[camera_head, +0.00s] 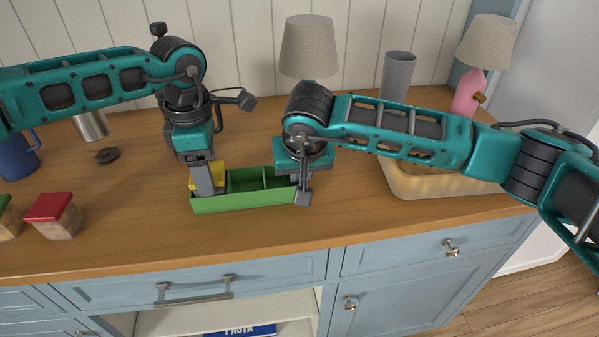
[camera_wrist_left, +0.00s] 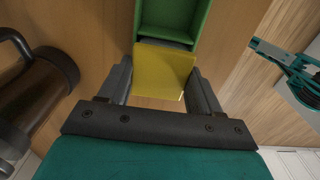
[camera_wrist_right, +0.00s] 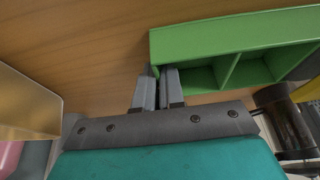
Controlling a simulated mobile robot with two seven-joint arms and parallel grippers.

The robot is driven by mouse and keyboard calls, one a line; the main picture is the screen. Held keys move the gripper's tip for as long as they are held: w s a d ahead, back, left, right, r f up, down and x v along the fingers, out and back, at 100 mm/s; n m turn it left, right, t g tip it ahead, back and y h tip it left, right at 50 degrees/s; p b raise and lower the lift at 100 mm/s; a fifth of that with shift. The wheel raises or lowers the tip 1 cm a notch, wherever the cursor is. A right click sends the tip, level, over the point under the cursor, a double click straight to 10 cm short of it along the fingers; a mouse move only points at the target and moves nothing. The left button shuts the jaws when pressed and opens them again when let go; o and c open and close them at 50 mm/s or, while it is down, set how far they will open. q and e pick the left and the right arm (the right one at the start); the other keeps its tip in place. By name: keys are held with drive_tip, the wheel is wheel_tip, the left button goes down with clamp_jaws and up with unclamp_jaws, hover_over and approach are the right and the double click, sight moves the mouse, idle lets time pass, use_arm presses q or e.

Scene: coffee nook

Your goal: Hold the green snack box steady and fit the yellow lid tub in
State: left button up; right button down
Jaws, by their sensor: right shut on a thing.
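The green snack box (camera_head: 240,201) stands on the wooden counter, its open compartments facing up. My right gripper (camera_wrist_right: 160,76) is shut on the wall at the box's right end. The yellow lid tub (camera_head: 218,174) is at the left end of the box, partly hidden by my left gripper (camera_head: 205,190). In the left wrist view its yellow lid (camera_wrist_left: 163,72) lies between the two spread fingers, close to both. I cannot tell if they press on it. A grey strip shows beyond the lid, towards the box. How deep the tub sits in the box is hidden.
A red-topped block (camera_head: 50,207) and a blue mug (camera_head: 17,158) stand on the left. A dark disc (camera_head: 107,155) lies near a metal cup (camera_head: 91,126). A pale tray (camera_head: 415,188) is on the right. A lamp (camera_head: 309,48) stands behind. The counter in front of the box is clear.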

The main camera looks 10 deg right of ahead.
use_arm(q)
drive_tip(key=o, duration=0.5)
drive_tip(key=shift+r, duration=0.15)
wheel_tip(320, 180, up, 12)
drive_tip(key=shift+f, duration=0.1)
use_arm(e)
drive_tip(key=c, duration=1.2)
unclamp_jaws()
drive_tip(key=shift+o, duration=0.2)
